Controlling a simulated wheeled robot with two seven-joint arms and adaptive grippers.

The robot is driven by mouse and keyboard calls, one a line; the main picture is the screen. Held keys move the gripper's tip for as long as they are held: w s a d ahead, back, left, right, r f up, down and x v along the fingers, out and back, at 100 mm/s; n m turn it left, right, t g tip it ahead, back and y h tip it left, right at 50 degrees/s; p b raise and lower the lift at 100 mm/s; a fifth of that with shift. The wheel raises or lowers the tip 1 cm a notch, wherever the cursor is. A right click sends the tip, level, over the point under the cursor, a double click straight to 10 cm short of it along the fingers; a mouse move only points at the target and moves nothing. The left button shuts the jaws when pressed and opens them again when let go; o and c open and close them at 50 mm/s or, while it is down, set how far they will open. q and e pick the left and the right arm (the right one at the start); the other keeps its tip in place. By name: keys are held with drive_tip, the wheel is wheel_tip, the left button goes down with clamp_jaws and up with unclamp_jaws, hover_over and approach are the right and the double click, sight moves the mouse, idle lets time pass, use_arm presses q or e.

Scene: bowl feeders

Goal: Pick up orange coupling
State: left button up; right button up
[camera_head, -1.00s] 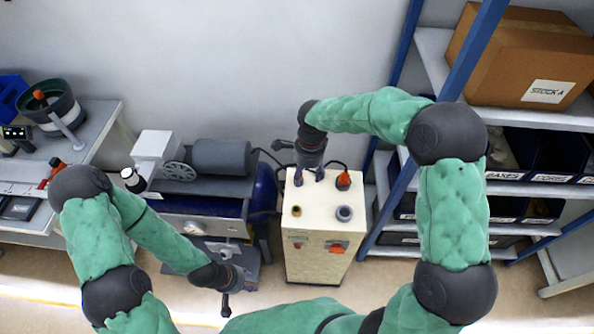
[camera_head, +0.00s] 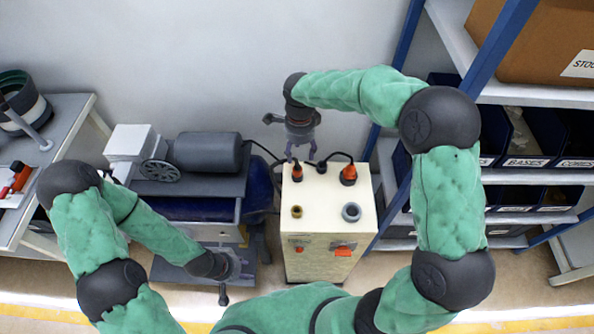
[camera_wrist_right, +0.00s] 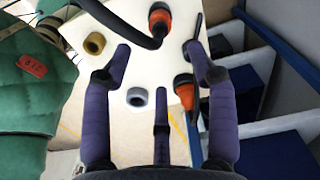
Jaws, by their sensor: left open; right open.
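Two orange couplings with black cables stand on the cream cabinet top. The left one (camera_head: 298,171) shows near the top in the right wrist view (camera_wrist_right: 160,20). The right one (camera_head: 348,174) shows right of the middle fingertip in that view (camera_wrist_right: 184,92). I cannot tell which one the task means. My right gripper (camera_head: 302,154) is open and empty over the cabinet's back edge, close to the left coupling. Its three spread purple fingers (camera_wrist_right: 160,62) show in the wrist view. My left gripper (camera_head: 228,283) is open, low in front of the machine.
The cream cabinet (camera_head: 325,222) also bears a brass ring (camera_head: 297,211) and a grey ring (camera_head: 351,212) nearer its front. A compressor-like machine (camera_head: 205,155) stands to the left. A blue-framed shelf (camera_head: 440,70) with bins and a carton stands close on the right.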

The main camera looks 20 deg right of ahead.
sight(298, 166)
wheel_tip(298, 166, down, 4)
drive_tip(key=shift+b, duration=0.4)
drive_tip(key=shift+w+a+f+b, duration=0.15)
drive_tip(key=shift+f+b, duration=0.35)
drive_tip(key=shift+f, duration=0.85)
drive_tip(key=shift+w+a+f+b, duration=0.1)
drive_tip(key=shift+f+b, duration=0.35)
drive_tip(key=shift+f, duration=0.85)
drive_tip(key=shift+r, duration=0.1)
clamp_jaws()
